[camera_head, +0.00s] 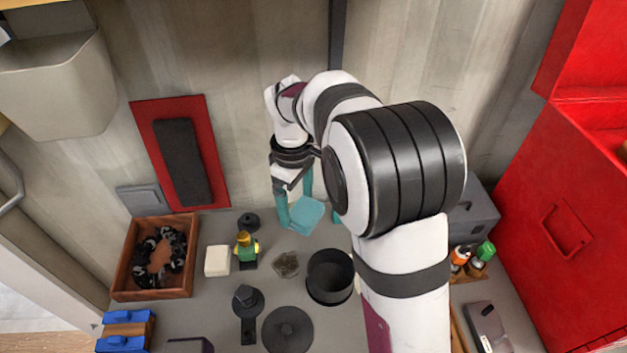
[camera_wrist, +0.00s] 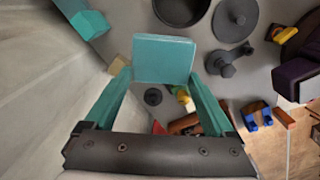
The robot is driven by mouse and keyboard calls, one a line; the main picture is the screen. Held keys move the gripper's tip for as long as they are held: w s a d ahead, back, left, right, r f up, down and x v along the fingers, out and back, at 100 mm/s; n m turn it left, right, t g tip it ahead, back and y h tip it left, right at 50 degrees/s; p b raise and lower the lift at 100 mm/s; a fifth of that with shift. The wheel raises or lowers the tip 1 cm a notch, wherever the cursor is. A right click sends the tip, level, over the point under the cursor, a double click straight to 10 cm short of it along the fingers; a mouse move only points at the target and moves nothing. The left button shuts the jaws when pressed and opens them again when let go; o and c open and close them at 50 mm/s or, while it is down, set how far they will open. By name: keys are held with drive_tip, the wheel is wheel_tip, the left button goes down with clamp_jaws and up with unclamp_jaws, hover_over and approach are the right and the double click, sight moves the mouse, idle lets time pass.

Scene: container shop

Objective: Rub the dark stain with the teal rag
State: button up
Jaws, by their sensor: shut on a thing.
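The teal rag (camera_head: 307,212) is a flat, squarish pad held between the teal fingers of my gripper (camera_head: 296,210). In the wrist view the rag (camera_wrist: 163,57) spans the gap between both fingertips (camera_wrist: 162,78). The gripper points down near the back of the worktop, by the wall. The dark stain (camera_head: 285,264) is a small brownish, irregular patch on the grey worktop, in front of the rag in the head view. The rag is apart from it. The stain cannot be made out surely in the wrist view.
A black pot (camera_head: 330,277) stands just right of the stain. A toy figure (camera_head: 246,250), a cream block (camera_head: 217,260) and a small black knob (camera_head: 248,222) are left of it. A wooden box (camera_head: 153,258) is farther left. A round black lid (camera_head: 287,329) lies in front.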

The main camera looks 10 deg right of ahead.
drive_tip(key=shift+w+a+f+n, duration=0.25)
drive_tip(key=shift+a+f+n, duration=0.75)
drive_tip(key=shift+f, duration=1.55)
drive_tip(key=shift+w+a+f+n, duration=0.3)
drive_tip(key=shift+a+f+n, duration=0.65)
drive_tip(key=shift+f, duration=1.65)
drive_tip(key=shift+w+a+f+n, duration=0.25)
drive_tip(key=shift+a+f+n, duration=0.75)
drive_tip(key=shift+f, duration=1.55)
drive_tip(key=shift+s+d+f, duration=0.15)
drive_tip(key=shift+s+f, duration=0.05)
drive_tip(key=shift+f, duration=0.1)
drive_tip(key=shift+s, duration=3.55)
drive_tip(key=shift+w, duration=3.85)
wheel_tip(320, 180, up, 8)
drive_tip(key=shift+f, duration=0.15)
